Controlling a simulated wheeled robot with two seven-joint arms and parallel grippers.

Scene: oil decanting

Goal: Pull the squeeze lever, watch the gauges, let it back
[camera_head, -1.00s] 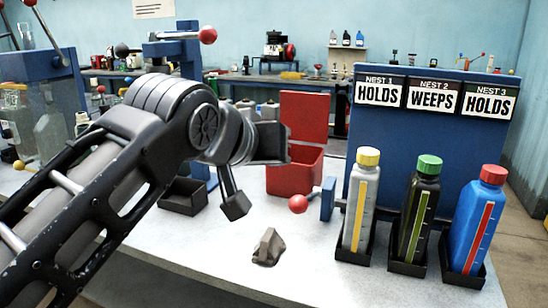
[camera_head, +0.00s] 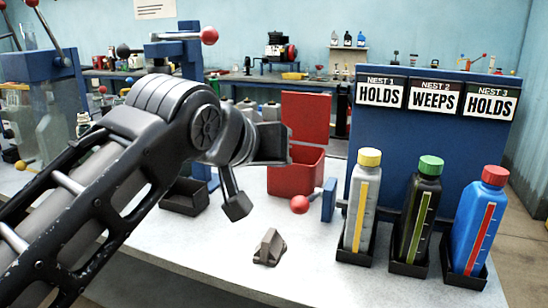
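A lever with a red ball knob (camera_head: 299,204) sticks out beside a small blue plate (camera_head: 329,199) at the left of the blue gauge stand (camera_head: 432,150). Three capped bottles stand upright in black nests before the stand: a grey one with a yellow cap (camera_head: 361,205), a dark one with a green cap (camera_head: 417,215) and a blue one with a red cap (camera_head: 478,222). Each bears a coloured strip gauge. My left gripper (camera_head: 264,178) hangs above the bench, left of the knob and apart from it. Its fingers are spread and hold nothing. My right gripper is not visible.
Signs over the nests read HOLDS (camera_head: 380,94), WEEPS (camera_head: 433,98) and HOLDS (camera_head: 489,103). A red open bin (camera_head: 295,182) stands behind the knob. A grey wedge-shaped block (camera_head: 269,247) lies in front. A black tray (camera_head: 183,197) is at left.

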